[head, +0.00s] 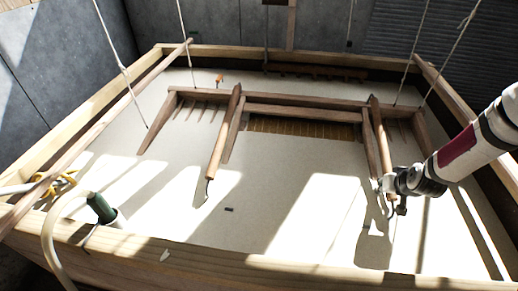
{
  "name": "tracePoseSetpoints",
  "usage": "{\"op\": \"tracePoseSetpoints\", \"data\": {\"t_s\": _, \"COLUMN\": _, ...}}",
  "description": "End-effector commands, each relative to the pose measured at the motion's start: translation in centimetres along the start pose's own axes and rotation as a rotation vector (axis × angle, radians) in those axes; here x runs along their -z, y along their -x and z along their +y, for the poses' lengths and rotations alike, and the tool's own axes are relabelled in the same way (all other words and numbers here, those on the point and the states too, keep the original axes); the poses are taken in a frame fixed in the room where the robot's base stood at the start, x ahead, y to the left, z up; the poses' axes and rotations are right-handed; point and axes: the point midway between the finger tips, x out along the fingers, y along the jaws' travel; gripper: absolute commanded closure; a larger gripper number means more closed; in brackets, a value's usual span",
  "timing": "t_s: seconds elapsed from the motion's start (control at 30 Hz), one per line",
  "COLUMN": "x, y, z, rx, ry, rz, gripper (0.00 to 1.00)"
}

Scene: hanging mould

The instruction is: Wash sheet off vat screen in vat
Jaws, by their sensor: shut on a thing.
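A large wooden vat (190,252) holds a pale, milky surface (260,180) with patches of sunlight. A dark wooden mould frame (300,113) lies across its middle to far part, apparently at or partly in the liquid. A brown slatted screen (300,128) shows between its bars; I cannot make out a separate sheet on it. Two wooden handles lie across the frame: the left handle (224,135) and the right handle (377,130). My gripper (388,187) is shut on the near end of the right handle; its fingers are small and partly hidden.
White ropes (185,42) hang around the vat, near poles along both sides. A pale hose (50,225) and a dark green nozzle (102,208) sit at the near left rim. A dark toothed bar (315,72) runs along the far side. The near middle surface is mostly clear.

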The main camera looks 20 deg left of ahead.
Motion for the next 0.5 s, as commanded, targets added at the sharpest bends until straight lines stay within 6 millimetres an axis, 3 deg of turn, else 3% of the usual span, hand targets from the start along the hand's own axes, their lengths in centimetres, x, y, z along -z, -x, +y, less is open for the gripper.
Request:
{"op": "tracePoseSetpoints", "data": {"t_s": 0.37, "x": 0.5, "y": -0.5, "z": 0.0, "rx": 0.000, "ry": -0.002, "rz": -0.005, "gripper": 1.00}}
{"op": "tracePoseSetpoints", "data": {"t_s": 0.5, "x": -0.6, "y": 0.4, "z": 0.0, "rx": 0.000, "ry": -0.003, "rz": -0.008, "gripper": 1.00}}
